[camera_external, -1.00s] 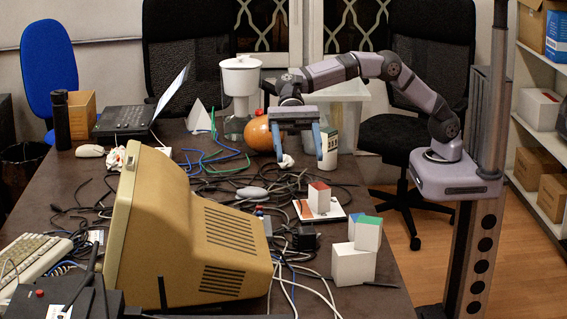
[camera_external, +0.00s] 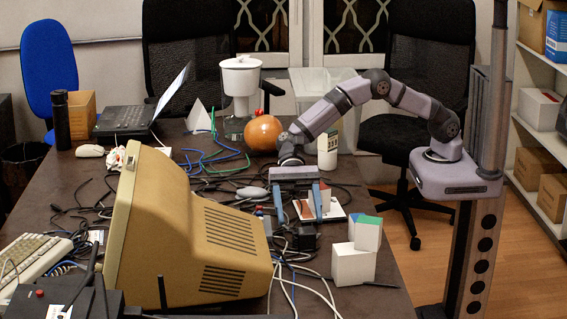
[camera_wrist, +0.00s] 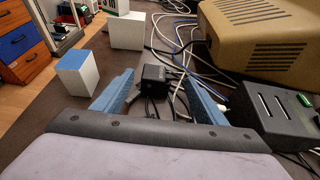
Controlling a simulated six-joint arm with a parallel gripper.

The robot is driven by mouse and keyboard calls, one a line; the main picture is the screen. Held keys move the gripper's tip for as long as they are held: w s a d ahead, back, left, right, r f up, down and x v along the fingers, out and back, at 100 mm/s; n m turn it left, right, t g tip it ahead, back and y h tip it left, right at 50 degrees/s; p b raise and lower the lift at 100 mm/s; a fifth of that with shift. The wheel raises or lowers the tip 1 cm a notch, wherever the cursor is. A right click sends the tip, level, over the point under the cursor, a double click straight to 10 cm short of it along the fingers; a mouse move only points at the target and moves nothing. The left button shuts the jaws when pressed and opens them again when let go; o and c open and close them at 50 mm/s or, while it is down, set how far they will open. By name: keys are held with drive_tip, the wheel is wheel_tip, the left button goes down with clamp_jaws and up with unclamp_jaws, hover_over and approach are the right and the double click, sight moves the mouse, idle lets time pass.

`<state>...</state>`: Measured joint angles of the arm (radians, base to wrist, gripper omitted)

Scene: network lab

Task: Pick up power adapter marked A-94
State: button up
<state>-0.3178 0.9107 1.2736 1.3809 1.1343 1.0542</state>
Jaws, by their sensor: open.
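A small black box-shaped power adapter (camera_external: 304,238) lies among the cables on the table in the external view. It also shows in the wrist view (camera_wrist: 155,76), with dark cords running from it. No marking on it is legible, so I cannot tell whether it is A-94. My gripper (camera_external: 299,217) is low over the table with its blue fingers pointing down, just behind the adapter in the external view. In the wrist view, the open jaws (camera_wrist: 160,80) show the adapter between and beyond the fingertips. Nothing is held.
The beige monitor (camera_external: 200,235) stands left of the adapter. White blocks (camera_external: 352,264) stand at its right, and a red-topped block is close to my right finger. In the wrist view, a blue-topped block (camera_wrist: 78,75) is left and a dark slotted box (camera_wrist: 268,110) right. Loose cables surround the adapter.

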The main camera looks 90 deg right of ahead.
sight(304, 228)
drive_tip(key=shift+s+x, duration=0.1)
drive_tip(key=shift+x, duration=0.9)
drive_tip(key=shift+s+x, duration=0.15)
drive_tip(key=shift+x, duration=0.85)
drive_tip(key=shift+a+f+p, duration=0.3)
drive_tip(key=shift+a, duration=0.15)
drive_tip(key=c, duration=1.2)
